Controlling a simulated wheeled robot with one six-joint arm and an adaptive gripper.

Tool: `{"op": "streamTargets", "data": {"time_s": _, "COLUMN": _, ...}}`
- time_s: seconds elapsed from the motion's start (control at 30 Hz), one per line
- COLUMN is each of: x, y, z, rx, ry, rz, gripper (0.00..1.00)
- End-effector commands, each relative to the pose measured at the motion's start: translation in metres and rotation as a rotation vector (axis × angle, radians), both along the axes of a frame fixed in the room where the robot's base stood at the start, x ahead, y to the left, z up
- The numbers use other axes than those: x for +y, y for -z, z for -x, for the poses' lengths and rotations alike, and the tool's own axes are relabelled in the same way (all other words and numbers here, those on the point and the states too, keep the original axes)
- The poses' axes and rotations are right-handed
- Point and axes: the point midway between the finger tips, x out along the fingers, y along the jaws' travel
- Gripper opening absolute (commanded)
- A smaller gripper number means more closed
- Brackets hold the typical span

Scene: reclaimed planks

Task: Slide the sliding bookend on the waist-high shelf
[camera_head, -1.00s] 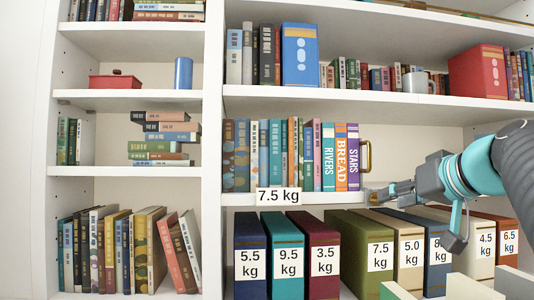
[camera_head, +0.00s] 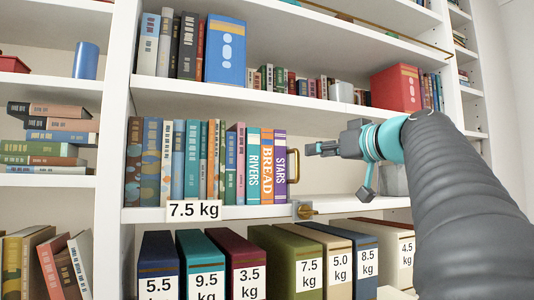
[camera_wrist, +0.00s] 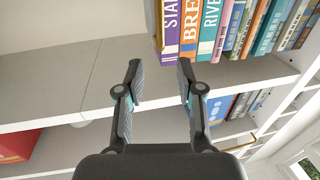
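The bookend shows as a brass loop handle (camera_head: 293,165) at the right end of the book row, beside the purple STARS book (camera_head: 279,163). My gripper (camera_head: 312,149) is just right of the handle in the head view; I cannot tell whether they touch. In the wrist view my gripper (camera_wrist: 160,66) is open, with nothing between its fingers. There the STARS book (camera_wrist: 168,20) lies beyond the fingertips. The handle is not clearly seen in that view. The waist-high shelf (camera_head: 240,212) carries the row and a 7.5 kg label (camera_head: 194,210).
A small brass knob on a grey block (camera_head: 304,210) sits at the shelf's front edge below the handle. Several labelled binders (camera_head: 302,265) stand on the shelf below. A grey box (camera_head: 393,180) stands partly behind my arm. Bare shelf (camera_wrist: 50,85) shows in the wrist view.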

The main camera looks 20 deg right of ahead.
Motion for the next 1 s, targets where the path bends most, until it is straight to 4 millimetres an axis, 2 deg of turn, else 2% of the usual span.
{"op": "streamTargets", "data": {"time_s": 0.2, "x": 0.011, "y": -0.001, "z": -0.040, "rx": 0.001, "ry": -0.006, "rz": -0.001, "gripper": 0.37}}
{"op": "streamTargets", "data": {"time_s": 0.4, "x": 0.017, "y": -0.001, "z": -0.066, "rx": 0.001, "ry": -0.005, "rz": -0.001, "gripper": 0.37}}
{"op": "streamTargets", "data": {"time_s": 0.6, "x": 0.020, "y": 0.000, "z": -0.078, "rx": 0.001, "ry": -0.004, "rz": 0.000, "gripper": 0.37}}
{"op": "streamTargets", "data": {"time_s": 0.87, "x": 0.020, "y": 0.000, "z": -0.079, "rx": 0.001, "ry": -0.003, "rz": 0.000, "gripper": 0.37}}
{"op": "streamTargets", "data": {"time_s": 0.9, "x": 0.020, "y": 0.000, "z": -0.079, "rx": 0.001, "ry": -0.003, "rz": 0.000, "gripper": 0.34}}
{"op": "streamTargets", "data": {"time_s": 1.0, "x": 0.020, "y": 0.000, "z": -0.079, "rx": 0.001, "ry": -0.003, "rz": 0.000, "gripper": 0.09}}
